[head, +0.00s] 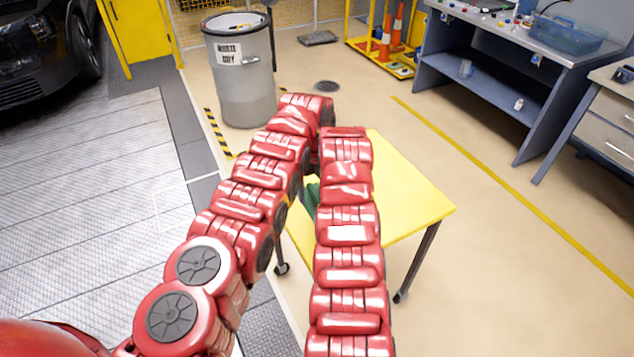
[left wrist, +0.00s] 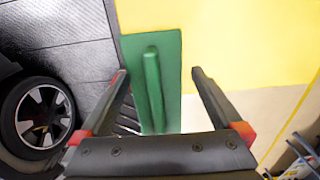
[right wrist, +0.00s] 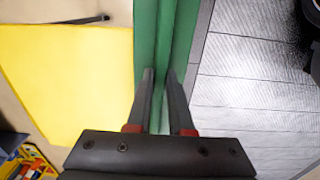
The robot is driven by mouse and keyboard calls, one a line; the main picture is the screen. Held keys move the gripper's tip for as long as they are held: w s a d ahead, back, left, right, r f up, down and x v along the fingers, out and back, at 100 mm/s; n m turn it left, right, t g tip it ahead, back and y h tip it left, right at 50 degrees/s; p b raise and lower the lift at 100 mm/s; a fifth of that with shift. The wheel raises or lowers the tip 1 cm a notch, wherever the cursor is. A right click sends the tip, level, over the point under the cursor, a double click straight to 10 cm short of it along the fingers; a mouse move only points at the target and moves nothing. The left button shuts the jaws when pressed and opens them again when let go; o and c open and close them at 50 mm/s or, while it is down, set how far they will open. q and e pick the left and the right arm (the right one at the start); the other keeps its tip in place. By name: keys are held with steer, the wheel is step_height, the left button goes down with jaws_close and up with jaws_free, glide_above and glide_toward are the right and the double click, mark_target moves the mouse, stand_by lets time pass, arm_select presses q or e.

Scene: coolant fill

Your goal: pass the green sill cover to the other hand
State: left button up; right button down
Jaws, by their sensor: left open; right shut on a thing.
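The green sill cover (left wrist: 170,50) is a flat green panel with a raised rib along its middle. In the head view only a small green piece (head: 311,199) shows between my arms. In the right wrist view my right gripper (right wrist: 160,76) is shut on the cover's rib (right wrist: 166,30). In the left wrist view my left gripper (left wrist: 158,76) is open, its fingers apart with the rib seen between them. I cannot tell how far the left fingers are from it. In the head view my arms hide both grippers' fingers.
A yellow-topped table (head: 415,200) stands behind and right of my arms. A grey waste drum (head: 243,80) stands behind them. A dark car (head: 45,50) is at the left, and a blue-grey workbench (head: 520,60) at the right. The floor between table and bench is clear.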

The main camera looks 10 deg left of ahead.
arm_select(q)
jaws_close()
stand_by(0.5)
arm_select(e)
steer(key=c, duration=0.7)
jaws_free()
